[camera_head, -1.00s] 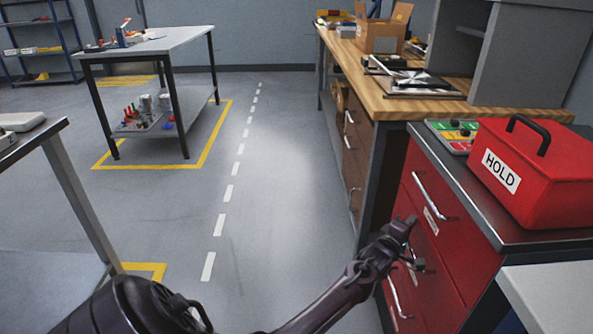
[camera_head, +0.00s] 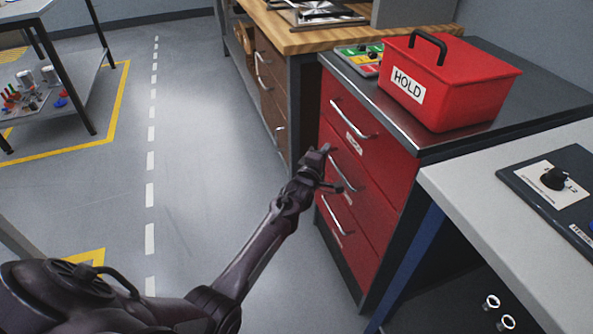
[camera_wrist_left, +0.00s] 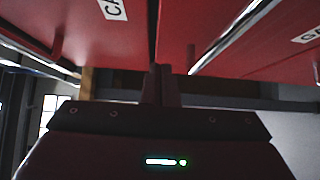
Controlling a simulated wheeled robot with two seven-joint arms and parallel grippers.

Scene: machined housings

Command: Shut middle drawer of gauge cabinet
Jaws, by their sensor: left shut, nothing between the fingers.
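The red gauge cabinet (camera_head: 368,190) stands right of centre in the head view, with three drawers stacked on its front. The middle drawer (camera_head: 365,185) has a silver bar handle and a label; its front looks close to flush with the others, but I cannot tell whether it stands slightly out. My left gripper (camera_head: 322,150) is shut and empty, at the upper left part of the middle drawer front, near its handle. In the left wrist view the shut fingers (camera_wrist_left: 161,85) point at the seam between two red drawer fronts; contact is unclear. My right gripper is not in view.
A red HOLD box (camera_head: 450,85) and a coloured tray (camera_head: 360,58) sit on the cabinet top. A wooden-topped bench (camera_head: 285,40) adjoins behind. A light table (camera_head: 480,165) with a black dial panel (camera_head: 550,190) stands at the right. The floor left of the cabinet is clear.

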